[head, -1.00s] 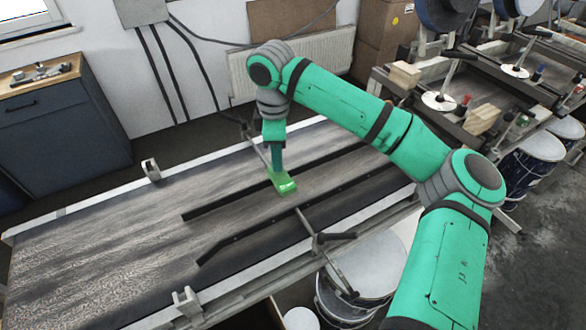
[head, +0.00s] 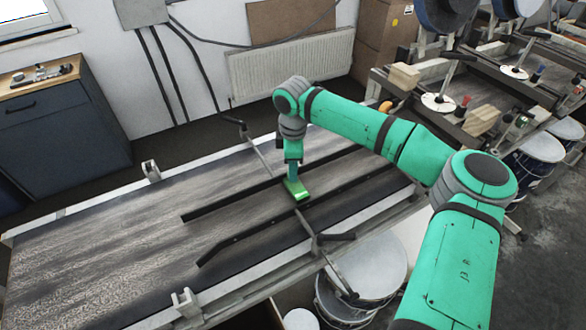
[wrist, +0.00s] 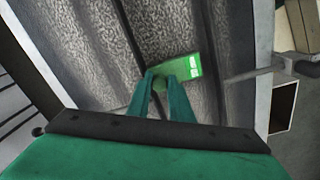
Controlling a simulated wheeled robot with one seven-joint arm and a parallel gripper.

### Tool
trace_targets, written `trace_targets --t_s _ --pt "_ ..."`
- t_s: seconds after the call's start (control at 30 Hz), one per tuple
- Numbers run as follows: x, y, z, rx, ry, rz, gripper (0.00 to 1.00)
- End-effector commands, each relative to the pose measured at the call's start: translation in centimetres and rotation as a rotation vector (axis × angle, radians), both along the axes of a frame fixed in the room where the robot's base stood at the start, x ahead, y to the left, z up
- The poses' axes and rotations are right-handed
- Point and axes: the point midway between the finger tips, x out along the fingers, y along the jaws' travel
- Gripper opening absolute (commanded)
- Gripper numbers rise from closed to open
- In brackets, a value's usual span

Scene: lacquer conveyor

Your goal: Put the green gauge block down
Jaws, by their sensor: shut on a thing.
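The green gauge block (head: 297,190) is at the lower end of my gripper (head: 293,178), over the conveyor belt (head: 110,250) between two dark guide rails. In the wrist view the block (wrist: 182,68) sits between the fingertips of my gripper (wrist: 173,80), with its pale marked end to the right. The gripper is shut on it. I cannot tell whether the block touches the belt or hangs just above it.
Two dark rails (head: 232,245) run along the belt on either side of the block. A thin metal rod with black handles (head: 336,237) crosses the belt close by. White buckets (head: 370,265) stand below the near edge. The left part of the belt is clear.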

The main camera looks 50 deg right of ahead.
Motion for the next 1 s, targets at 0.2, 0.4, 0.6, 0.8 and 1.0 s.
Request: trace_targets --t_s 0.2,0.4,0.6,0.8,1.0 --pt "0.0 0.0 -0.1 0.0 0.0 0.0 0.22" --pt "0.0 0.0 0.0 -0.001 0.001 0.0 0.38" --pt "0.0 0.0 0.0 -0.001 0.001 0.0 0.38" --pt "0.0 0.1 2.1 0.0 -0.001 0.0 0.38" --pt "-0.1 0.2 6.1 0.001 -0.002 0.0 0.38"
